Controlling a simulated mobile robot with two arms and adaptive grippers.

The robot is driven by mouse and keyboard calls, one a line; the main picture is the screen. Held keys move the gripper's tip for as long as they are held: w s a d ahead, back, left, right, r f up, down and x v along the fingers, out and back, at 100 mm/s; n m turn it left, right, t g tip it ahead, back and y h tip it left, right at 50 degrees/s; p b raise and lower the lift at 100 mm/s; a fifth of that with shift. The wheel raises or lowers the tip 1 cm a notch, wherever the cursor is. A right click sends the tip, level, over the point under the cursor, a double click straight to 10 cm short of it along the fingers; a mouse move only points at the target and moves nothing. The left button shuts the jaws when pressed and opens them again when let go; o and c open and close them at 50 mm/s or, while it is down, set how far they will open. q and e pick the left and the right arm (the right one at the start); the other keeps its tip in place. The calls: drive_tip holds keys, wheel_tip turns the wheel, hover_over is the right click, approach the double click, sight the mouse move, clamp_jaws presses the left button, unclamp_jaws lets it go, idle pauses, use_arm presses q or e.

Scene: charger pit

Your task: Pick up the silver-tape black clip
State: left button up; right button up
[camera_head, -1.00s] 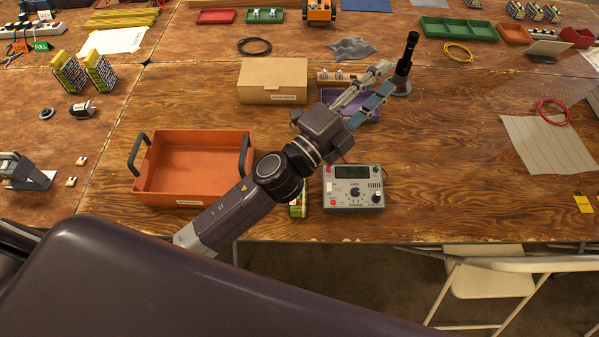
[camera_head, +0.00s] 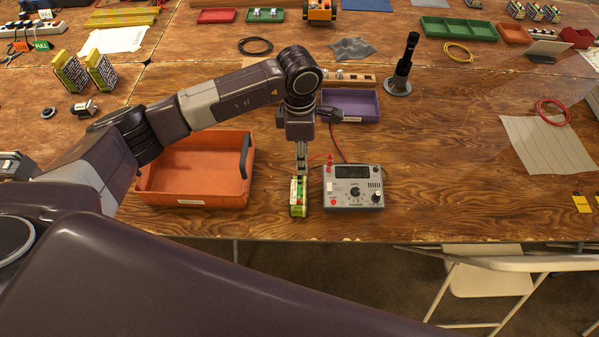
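My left gripper (camera_head: 301,168) points down, with its fingertips at the far end of a green-and-yellow battery pack (camera_head: 298,198). The fingers look narrow and close together, but from this angle I cannot tell whether they are open or shut. I cannot make out the silver-tape black clip; anything small at the fingertips is hidden or too small to tell. Just right of the pack stands a grey meter (camera_head: 353,198) with a display and dials. A red lead (camera_head: 338,143) runs near it. My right gripper is not in view.
An orange tray (camera_head: 190,195) lies left of the pack, partly behind my arm. A purple tray (camera_head: 352,103) and a black stand (camera_head: 399,84) are behind the meter. The table's front edge is close below the pack.

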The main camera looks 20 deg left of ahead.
sight(300, 177)
use_arm(q)
drive_tip(key=shift+w+a, duration=0.1)
drive_tip(key=shift+a, duration=0.45)
drive_tip(key=shift+f, duration=0.45)
drive_tip(key=f+p, duration=0.1)
drive_tip(key=f, duration=0.1)
drive_tip(key=f+p, duration=0.1)
drive_tip(key=f, duration=0.1)
drive_tip(key=f+p, duration=0.1)
drive_tip(key=f, duration=0.1)
drive_tip(key=shift+s+d, duration=0.25)
drive_tip(key=shift+f, duration=0.4)
drive_tip(key=shift+c, duration=0.7)
clamp_jaws()
